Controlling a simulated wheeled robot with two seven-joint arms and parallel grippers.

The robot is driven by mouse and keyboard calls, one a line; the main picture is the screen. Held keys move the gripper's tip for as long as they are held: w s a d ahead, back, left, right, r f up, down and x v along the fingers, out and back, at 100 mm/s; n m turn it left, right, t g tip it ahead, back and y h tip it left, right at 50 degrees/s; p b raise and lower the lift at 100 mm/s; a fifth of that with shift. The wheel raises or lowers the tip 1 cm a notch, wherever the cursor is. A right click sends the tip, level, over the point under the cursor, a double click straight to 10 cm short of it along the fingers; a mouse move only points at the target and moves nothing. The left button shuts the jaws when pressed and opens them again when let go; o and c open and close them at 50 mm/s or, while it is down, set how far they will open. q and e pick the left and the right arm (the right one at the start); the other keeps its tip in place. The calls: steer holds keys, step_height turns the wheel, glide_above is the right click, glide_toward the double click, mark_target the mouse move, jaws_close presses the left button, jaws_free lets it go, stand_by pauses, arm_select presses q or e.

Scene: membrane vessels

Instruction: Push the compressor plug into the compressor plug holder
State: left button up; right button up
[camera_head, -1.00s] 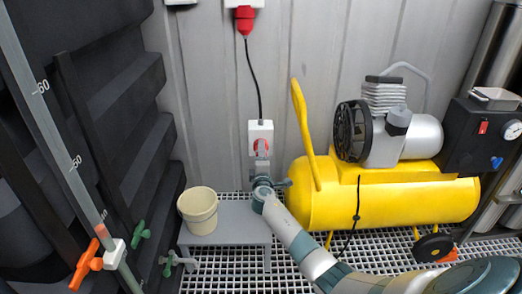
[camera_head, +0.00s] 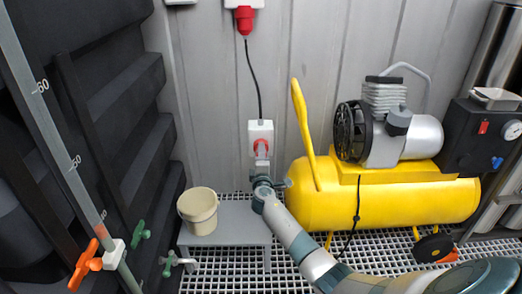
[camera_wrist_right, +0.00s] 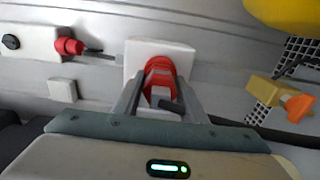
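The compressor plug holder is a white box (camera_head: 261,130) low on the back wall, with a red round part (camera_head: 262,146) on its front. It also shows in the right wrist view (camera_wrist_right: 160,50). A red arched part (camera_wrist_right: 160,72) with a pale middle sits there; I cannot clearly separate plug from holder. My right gripper (camera_head: 262,163) is right in front of it. In the right wrist view my gripper's fingers (camera_wrist_right: 161,92) stand apart on either side of the red part, close to its edges. A short dark piece shows between them. My left gripper is not in view.
A yellow compressor (camera_head: 390,205) stands to the right. A cream bucket (camera_head: 198,210) sits on a low grey bench (camera_head: 230,222) at the left. A red plug (camera_head: 243,18) hangs above with a black cable. Dark panels stand far left.

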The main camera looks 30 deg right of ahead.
steer(key=shift+a, duration=0.1)
steer(key=shift+s, duration=0.15)
steer(key=shift+s+a, duration=0.25)
steer(key=shift+s, duration=0.1)
steer(key=shift+p+v, duration=1.15)
steer(key=shift+v, duration=1.2)
